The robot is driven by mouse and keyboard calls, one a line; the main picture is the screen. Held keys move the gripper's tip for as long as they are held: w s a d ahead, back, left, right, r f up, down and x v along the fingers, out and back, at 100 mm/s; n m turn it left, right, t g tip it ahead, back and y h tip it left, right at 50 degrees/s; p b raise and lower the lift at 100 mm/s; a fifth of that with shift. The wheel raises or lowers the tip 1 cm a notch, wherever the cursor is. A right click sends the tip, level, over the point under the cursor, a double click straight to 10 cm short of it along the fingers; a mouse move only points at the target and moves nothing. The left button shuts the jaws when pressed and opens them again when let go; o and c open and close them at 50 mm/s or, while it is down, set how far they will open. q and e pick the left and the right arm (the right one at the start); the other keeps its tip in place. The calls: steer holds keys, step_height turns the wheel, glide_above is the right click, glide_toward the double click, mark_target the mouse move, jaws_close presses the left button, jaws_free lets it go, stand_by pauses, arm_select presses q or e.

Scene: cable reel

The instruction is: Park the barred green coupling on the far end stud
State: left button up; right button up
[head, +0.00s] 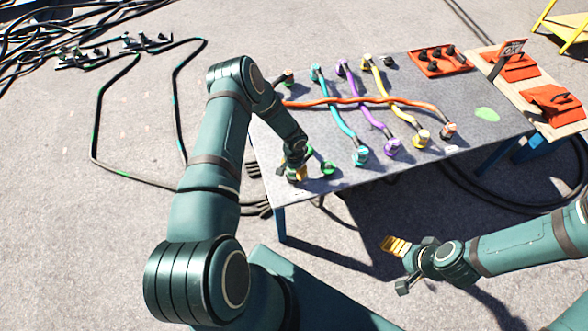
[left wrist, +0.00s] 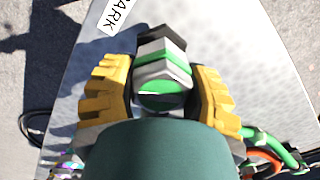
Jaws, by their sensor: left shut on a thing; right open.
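My left gripper (head: 299,172) is at the near left corner of the grey table (head: 470,118). In the left wrist view its yellow fingers (left wrist: 165,95) are shut on a grey-white coupling with green bands, the green coupling (left wrist: 163,72). A dark part shows just beyond the coupling; I cannot tell whether it is a stud. A white label reading "PARK" (left wrist: 114,14) lies near it. In the head view the arm and fingers mostly hide the coupling. My right gripper (head: 402,264) is open and empty, off the table's front side.
Teal (head: 337,113), purple (head: 366,105), yellow (head: 397,103) and orange (head: 350,101) cables cross on the table. A red tray (head: 440,62) with dark pieces sits at the back. Orange bins (head: 552,103) stand at right. Black cables lie on the floor.

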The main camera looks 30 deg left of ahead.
arm_select(q)
steer(key=shift+b, duration=0.45)
stand_by(0.4)
steer(key=shift+f, duration=0.4)
steer(key=o, duration=1.4)
steer(key=shift+c, duration=0.2)
step_height(320, 180, up, 12)
